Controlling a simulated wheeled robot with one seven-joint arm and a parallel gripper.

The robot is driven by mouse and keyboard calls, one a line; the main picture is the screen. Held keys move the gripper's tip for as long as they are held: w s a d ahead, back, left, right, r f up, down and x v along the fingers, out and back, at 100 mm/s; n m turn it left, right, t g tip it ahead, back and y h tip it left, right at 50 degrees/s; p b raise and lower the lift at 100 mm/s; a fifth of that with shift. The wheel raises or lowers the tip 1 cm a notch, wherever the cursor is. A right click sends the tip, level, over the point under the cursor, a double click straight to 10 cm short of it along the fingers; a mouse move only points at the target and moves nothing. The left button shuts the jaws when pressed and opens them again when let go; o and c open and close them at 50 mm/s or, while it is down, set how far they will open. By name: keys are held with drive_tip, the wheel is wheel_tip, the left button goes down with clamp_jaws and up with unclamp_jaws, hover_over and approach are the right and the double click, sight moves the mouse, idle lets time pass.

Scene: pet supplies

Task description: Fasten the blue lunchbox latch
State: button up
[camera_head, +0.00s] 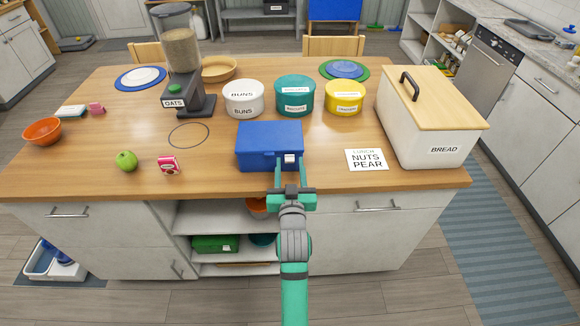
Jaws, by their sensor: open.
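The blue lunchbox (268,138) sits on the wooden island top near its front edge, with its lid down. Its pale latch (290,158) is on the front face, right of the middle. The picture is too small to tell whether the latch is fastened. My gripper (290,172) is open in front of the lunchbox, its two green fingers pointing at the latch, one to each side of it. I cannot tell whether the fingers touch the latch or the box.
A white card reading "NUTS PEAR" (366,160) lies right of the lunchbox, beside the bread bin (428,125). Buns (244,98), teal (294,95) and yellow (343,97) tins stand behind. A small red carton (168,165) and green apple (126,161) are left. Bare wood lies between.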

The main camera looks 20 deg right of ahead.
drive_tip(key=c, duration=1.1)
drive_tip(key=shift+o, duration=0.2)
drive_tip(key=shift+w+d+r+g, duration=0.1)
drive_tip(key=shift+w+r+g, duration=0.4)
drive_tip(key=shift+g, duration=0.4)
drive_tip(key=shift+w+r+g+y, duration=0.1)
drive_tip(key=shift+r+g+y, duration=0.1)
drive_tip(key=shift+g+y, duration=0.3)
drive_tip(key=o, duration=1.1)
drive_tip(key=shift+c, duration=0.2)
